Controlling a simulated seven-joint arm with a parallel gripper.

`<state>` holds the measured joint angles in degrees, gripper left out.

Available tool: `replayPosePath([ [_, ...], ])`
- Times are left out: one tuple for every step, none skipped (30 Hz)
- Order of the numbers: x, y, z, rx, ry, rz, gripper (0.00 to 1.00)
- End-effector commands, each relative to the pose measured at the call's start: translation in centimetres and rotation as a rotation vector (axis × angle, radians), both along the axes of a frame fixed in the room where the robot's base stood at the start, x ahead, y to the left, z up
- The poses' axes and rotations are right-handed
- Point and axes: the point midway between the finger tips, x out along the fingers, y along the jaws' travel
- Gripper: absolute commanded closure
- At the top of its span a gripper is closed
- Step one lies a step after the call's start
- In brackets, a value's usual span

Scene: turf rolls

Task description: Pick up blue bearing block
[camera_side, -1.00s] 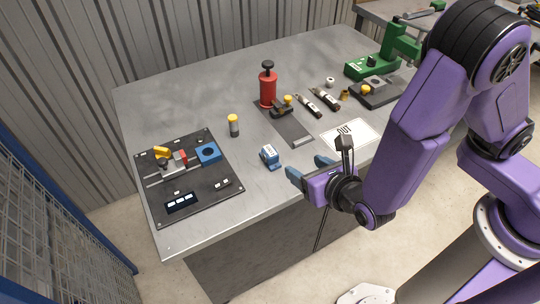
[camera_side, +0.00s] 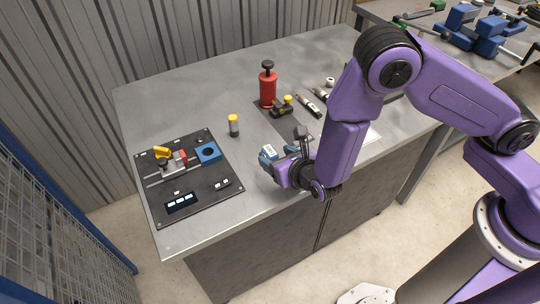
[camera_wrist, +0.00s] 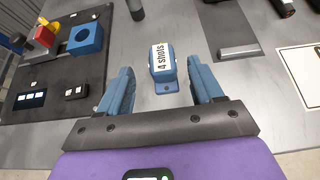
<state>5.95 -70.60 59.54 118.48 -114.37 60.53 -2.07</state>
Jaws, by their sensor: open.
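A small blue bearing block (camera_side: 269,152) with a white label stands on the grey bench, right of the black fixture board. In the wrist view the block (camera_wrist: 163,66) shows a "4 shots" label and a foot with a bolt hole. My gripper (camera_wrist: 160,72) is open, its blue fingers on either side of the block's near end, with gaps visible on both sides. In the side view my gripper (camera_side: 284,155) is low beside the block and partly hides it. Whether it touches cannot be told.
The black board (camera_side: 208,190) at left carries a blue square block with a round hole (camera_side: 208,152) and a yellow-and-red clamp (camera_side: 164,153). A yellow-capped cylinder (camera_side: 234,126) and a red bottle (camera_side: 268,88) stand behind. A white-bordered OUT sign (camera_wrist: 305,72) lies right.

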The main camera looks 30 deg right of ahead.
Motion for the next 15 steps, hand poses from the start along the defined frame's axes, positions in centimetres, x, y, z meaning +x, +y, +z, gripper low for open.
replayPosePath([
  [0.4, -0.1, -0.2, 0.000, 0.000, -0.002, 0.34],
  [0.7, -0.1, -0.3, 0.000, 0.000, -0.002, 0.34],
  [1.1, -0.2, -0.6, 0.000, 0.000, -0.004, 0.34],
  [1.5, -0.3, -0.8, 0.000, 0.000, -0.004, 0.34],
  [1.9, -0.3, -1.0, 0.001, 0.000, -0.005, 0.34],
  [2.5, -0.4, -1.3, 0.001, 0.000, -0.004, 0.34],
  [2.8, -0.4, -1.5, 0.001, 0.000, -0.005, 0.34],
  [3.2, -0.3, -1.7, 0.000, 0.001, -0.004, 0.34],
  [3.6, -0.3, -1.9, 0.001, 0.001, -0.003, 0.34],
  [3.8, -0.3, -2.0, 0.000, 0.001, -0.001, 0.34],
  [4.0, -0.3, -2.2, 0.000, 0.001, -0.001, 0.34],
  [4.2, -0.3, -2.3, 0.001, 0.001, -0.003, 0.34],
  [4.4, -0.3, -2.3, 0.001, 0.000, -0.003, 0.34],
  [4.5, -0.3, -2.3, 0.001, 0.000, -0.002, 0.34],
  [4.5, -0.3, -2.4, 0.000, 0.000, -0.001, 0.34],
])
